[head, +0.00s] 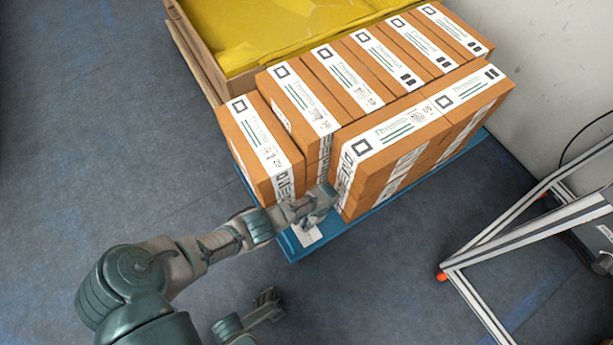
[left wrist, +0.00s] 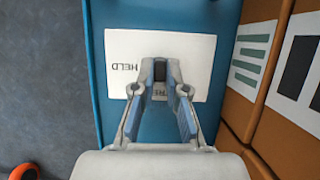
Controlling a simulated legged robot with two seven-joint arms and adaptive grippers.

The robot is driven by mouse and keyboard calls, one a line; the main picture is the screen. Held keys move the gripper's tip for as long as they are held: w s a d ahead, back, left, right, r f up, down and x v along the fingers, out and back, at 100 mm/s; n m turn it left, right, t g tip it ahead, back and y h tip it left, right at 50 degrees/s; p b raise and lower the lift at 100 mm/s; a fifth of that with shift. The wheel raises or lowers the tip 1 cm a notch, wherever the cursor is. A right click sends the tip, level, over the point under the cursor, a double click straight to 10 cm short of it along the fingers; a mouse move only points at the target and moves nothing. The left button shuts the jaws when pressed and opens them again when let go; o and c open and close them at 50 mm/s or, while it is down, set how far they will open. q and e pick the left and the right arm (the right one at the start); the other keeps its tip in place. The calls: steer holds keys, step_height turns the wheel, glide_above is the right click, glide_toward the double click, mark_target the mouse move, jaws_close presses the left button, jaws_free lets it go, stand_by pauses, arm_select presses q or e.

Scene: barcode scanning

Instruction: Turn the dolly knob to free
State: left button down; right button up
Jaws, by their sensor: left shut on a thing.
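The blue dolly (head: 375,208) carries stacked orange boxes and has a white label plate (head: 306,236) on its near corner. In the left wrist view the plate (left wrist: 120,85) reads "HELD" upside down on its left; other lettering is partly hidden behind the fingers. A small dark knob (left wrist: 160,70) stands on the plate between the fingertips. My left gripper (head: 322,203) reaches over this corner and is shut on the knob; it also shows in the left wrist view (left wrist: 160,88). Which way the knob points is hard to tell. My right gripper (head: 266,298) seems to be low at the bottom, away from the dolly; its jaws are unclear.
Orange boxes (head: 262,150) with white labels rise right beside my left gripper. A yellow-lined crate (head: 270,30) stands behind them. A metal frame (head: 520,215) with an orange foot (head: 441,276) is at the right, by a pale wall. The floor at left is clear.

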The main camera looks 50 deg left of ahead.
arm_select(q)
steer(key=shift+a, duration=0.2)
steer(key=c, duration=1.2)
jaws_free()
steer(key=shift+w+d, duration=0.1)
step_height(320, 180, up, 10)
steer(key=shift+f, duration=0.2)
